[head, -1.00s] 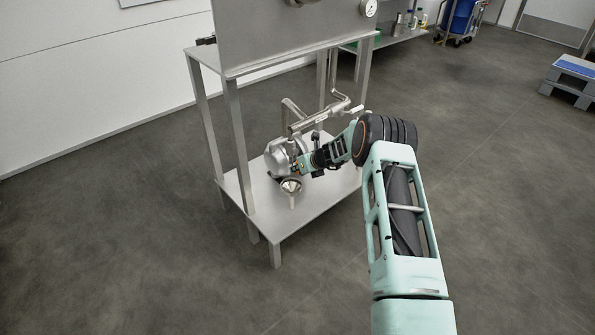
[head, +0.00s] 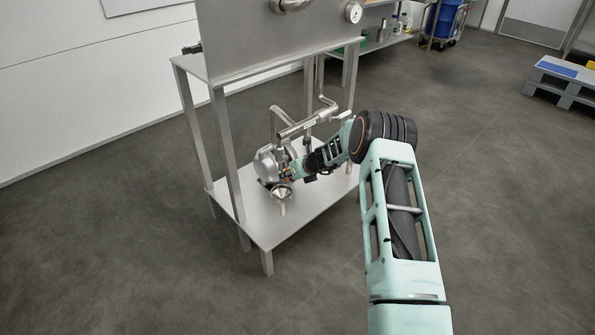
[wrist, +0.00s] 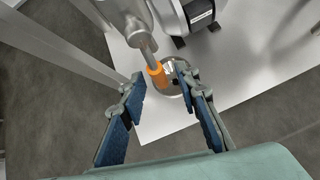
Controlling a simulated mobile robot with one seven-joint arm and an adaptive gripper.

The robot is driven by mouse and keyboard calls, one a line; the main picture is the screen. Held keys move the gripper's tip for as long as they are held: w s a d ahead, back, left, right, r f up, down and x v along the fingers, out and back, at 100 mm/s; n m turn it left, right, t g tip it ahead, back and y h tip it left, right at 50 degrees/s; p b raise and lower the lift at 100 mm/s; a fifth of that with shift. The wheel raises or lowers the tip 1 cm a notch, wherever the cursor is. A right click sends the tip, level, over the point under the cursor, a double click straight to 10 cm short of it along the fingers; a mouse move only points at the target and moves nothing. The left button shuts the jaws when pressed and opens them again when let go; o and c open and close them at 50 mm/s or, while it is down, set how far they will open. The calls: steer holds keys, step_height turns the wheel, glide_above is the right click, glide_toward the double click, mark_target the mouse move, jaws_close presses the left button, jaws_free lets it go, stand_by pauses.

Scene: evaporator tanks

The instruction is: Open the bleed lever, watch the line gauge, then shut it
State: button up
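The orange-sleeved bleed lever (wrist: 157,74) hangs from a metal fitting in the wrist view. My gripper (wrist: 161,82) is open, with its blue-padded fingers on either side of the orange sleeve; I see a gap at each side and cannot tell of any contact. In the head view my gripper (head: 287,173) is small, beside the pump and above the funnel; the lever cannot be made out there. The round line gauge (head: 353,12) sits on the upper panel at the top; its needle is too small to read.
A silver pump (head: 268,163) and bent pipework (head: 298,129) stand within the metal frame. A funnel (head: 281,191) is below my gripper, over the lower shelf (head: 300,220). Frame legs (head: 228,155) rise at the left. The floor is open at right, with a pallet (head: 562,80) farther off.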

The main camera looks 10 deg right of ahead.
steer(key=v, duration=1)
stand_by(1.4)
